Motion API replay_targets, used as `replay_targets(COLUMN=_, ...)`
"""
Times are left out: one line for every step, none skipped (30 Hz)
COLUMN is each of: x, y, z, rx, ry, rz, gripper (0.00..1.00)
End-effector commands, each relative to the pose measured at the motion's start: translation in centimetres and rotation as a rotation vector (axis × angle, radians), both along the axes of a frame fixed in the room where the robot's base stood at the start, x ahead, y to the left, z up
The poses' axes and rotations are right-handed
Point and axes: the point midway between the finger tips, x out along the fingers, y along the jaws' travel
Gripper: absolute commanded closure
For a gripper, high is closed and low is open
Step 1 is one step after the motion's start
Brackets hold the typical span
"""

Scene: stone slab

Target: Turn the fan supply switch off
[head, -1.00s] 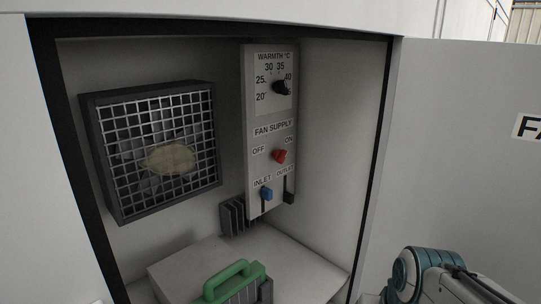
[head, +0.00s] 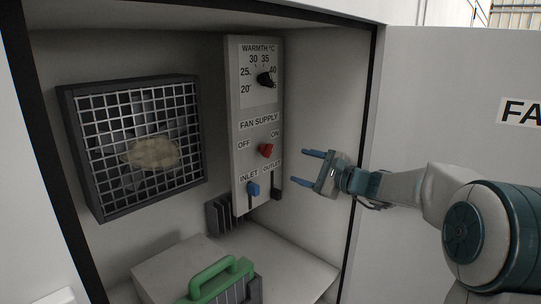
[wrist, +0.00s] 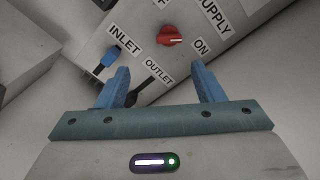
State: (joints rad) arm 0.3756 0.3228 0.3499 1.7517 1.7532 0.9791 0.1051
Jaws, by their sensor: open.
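The fan supply switch (head: 266,150) is a red knob on the grey control panel (head: 243,205), between the OFF label on its left and the ON label on its upper right. It also shows in the wrist view (wrist: 169,37), where its pale mark points towards the ON side. My gripper (head: 307,166) is open and empty, with blue fingers, to the right of the switch and apart from it. In the wrist view, the switch lies ahead of and roughly between the open fingers (wrist: 160,68).
A black warmth dial (head: 265,79) sits above the switch. A caged fan (head: 135,145) is on the left, and a green handle (head: 222,274) stands low in front. The cabinet's right edge is near my arm.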

Motion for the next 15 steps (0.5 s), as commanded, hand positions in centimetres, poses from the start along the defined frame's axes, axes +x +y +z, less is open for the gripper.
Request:
replay_targets(x=0.5, y=-0.3, z=0.1, rx=0.025, ry=0.001, rz=-0.011, gripper=0.38)
replay_targets(x=0.8, y=-0.4, z=0.3, rx=0.037, ry=0.001, rz=-0.016, gripper=0.38)
replay_targets(x=1.0, y=-0.4, z=0.4, rx=0.045, ry=0.001, rz=-0.019, gripper=0.38)
replay_targets(x=1.2, y=-0.3, z=0.5, rx=0.050, ry=0.001, rz=-0.021, gripper=0.38)
replay_targets(x=1.4, y=-0.1, z=0.5, rx=0.053, ry=0.001, rz=-0.021, gripper=0.38)
replay_targets(x=1.6, y=0.3, z=0.6, rx=0.054, ry=0.001, rz=-0.021, gripper=0.38)
replay_targets(x=1.9, y=0.6, z=0.6, rx=0.054, ry=0.002, rz=-0.019, gripper=0.38)
replay_targets(x=2.1, y=1.0, z=0.6, rx=0.054, ry=0.002, rz=-0.019, gripper=0.38)
replay_targets(x=2.6, y=1.6, z=0.6, rx=0.052, ry=0.002, rz=-0.019, gripper=0.38)
replay_targets(x=2.9, y=2.1, z=0.6, rx=0.052, ry=0.002, rz=-0.018, gripper=0.38)
replay_targets(x=3.3, y=2.6, z=0.6, rx=0.052, ry=0.002, rz=-0.018, gripper=0.38)
replay_targets(x=3.8, y=3.2, z=0.6, rx=0.051, ry=0.002, rz=-0.019, gripper=0.38)
replay_targets(x=4.2, y=3.8, z=0.6, rx=0.051, ry=0.002, rz=-0.017, gripper=0.38)
replay_targets(x=4.6, y=4.3, z=0.6, rx=0.051, ry=0.003, rz=-0.018, gripper=0.38)
replay_targets(x=5.2, y=5.0, z=0.7, rx=0.052, ry=0.002, rz=-0.018, gripper=0.38)
